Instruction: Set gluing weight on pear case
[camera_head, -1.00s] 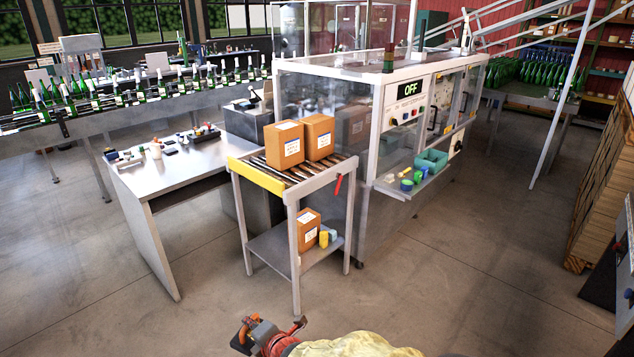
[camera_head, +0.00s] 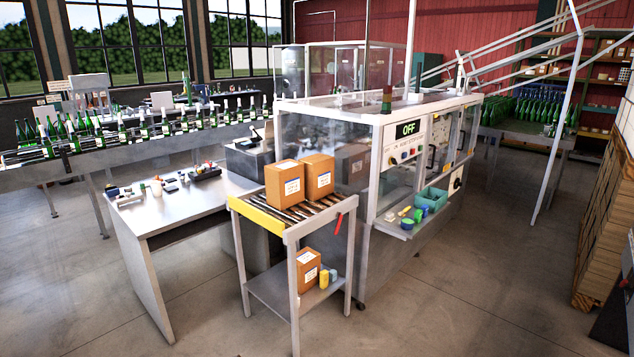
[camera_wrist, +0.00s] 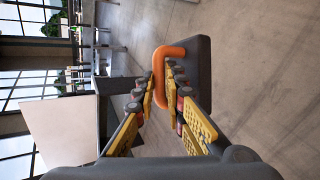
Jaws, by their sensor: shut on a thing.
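In the wrist view my gripper (camera_wrist: 157,86) is shut on the orange handle of a dark grey block, the gluing weight (camera_wrist: 198,72). The weight appears held clear of the floor. In the head view neither my gripper nor the weight shows. Two brown cases, a left one (camera_head: 285,184) and a right one (camera_head: 318,178), stand side by side on the roller top of a cart (camera_head: 262,215). A third brown case (camera_head: 308,269) stands on the cart's lower shelf. Their labels are too small to read, so I cannot tell which is the pear case.
A yellow item (camera_head: 324,278) sits beside the lower case. A steel table (camera_head: 150,215) with small items stands left of the cart. The capsuling machine (camera_head: 395,125), its display reading OFF, stands behind and right. Wooden crates (camera_head: 605,225) line the far right. Floor in front is clear.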

